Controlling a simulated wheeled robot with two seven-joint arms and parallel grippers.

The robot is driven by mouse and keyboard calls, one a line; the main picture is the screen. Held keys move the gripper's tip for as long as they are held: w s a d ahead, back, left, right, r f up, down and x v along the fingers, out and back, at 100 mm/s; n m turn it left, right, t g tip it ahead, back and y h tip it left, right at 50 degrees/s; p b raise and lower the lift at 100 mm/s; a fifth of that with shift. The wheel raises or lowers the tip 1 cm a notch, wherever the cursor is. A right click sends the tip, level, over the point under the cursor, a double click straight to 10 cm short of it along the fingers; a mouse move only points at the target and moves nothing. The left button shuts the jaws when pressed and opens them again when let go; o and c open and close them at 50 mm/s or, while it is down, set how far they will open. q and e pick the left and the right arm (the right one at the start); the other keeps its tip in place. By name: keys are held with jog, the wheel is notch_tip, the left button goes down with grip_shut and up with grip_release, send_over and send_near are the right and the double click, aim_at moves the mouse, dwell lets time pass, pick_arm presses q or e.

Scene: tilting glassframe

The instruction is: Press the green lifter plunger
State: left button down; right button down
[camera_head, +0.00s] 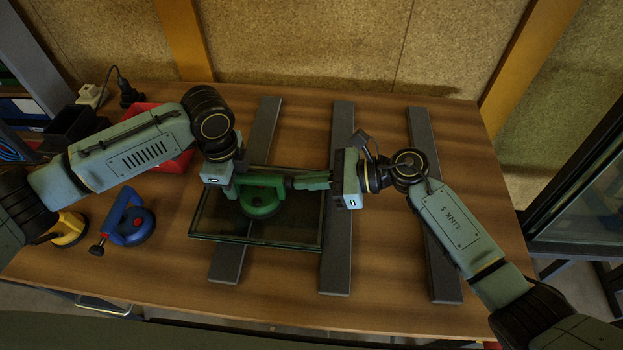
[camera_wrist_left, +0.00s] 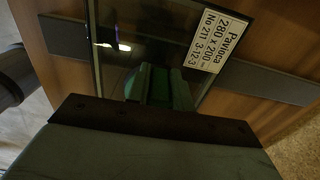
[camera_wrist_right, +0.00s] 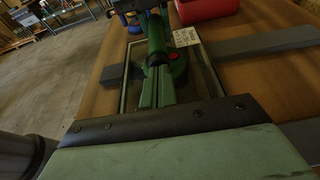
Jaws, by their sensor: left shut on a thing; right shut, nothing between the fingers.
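The green lifter (camera_head: 262,203) sits on the dark glass pane (camera_head: 290,233) in the head view, with its round cup against the glass. My left gripper (camera_head: 236,188) is shut on its handle, at the handle's left part. My right gripper (camera_head: 291,183) is shut and empty, reaching in from the right, its tips at the handle's right end. In the right wrist view, the green handle (camera_wrist_right: 156,32) ends in a black plunger end (camera_wrist_right: 158,59) right before the fingers; whether they touch cannot be told. In the left wrist view, the fingers (camera_wrist_left: 158,85) hide most of the lifter.
Dark bars (camera_head: 418,150) run across the wooden table (camera_head: 380,300); the pane lies over the left ones. A blue lifter (camera_head: 131,226) and a yellow lifter (camera_head: 69,229) stand at left. A red bin (camera_head: 178,163) is behind my left arm. The pane has a white label (camera_wrist_left: 217,46).

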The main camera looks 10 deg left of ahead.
jog(key=f+v, duration=0.1)
jog(key=v, duration=1.3)
jog(key=shift+d+f, duration=0.1)
jog(key=shift+d, duration=0.05)
jog(key=shift+r+x, duration=0.1)
jog(key=shift+x, duration=2.65)
jog(key=shift+r+x, duration=0.15)
jog(key=shift+x, duration=2.55)
jog(key=shift+s, duration=0.1)
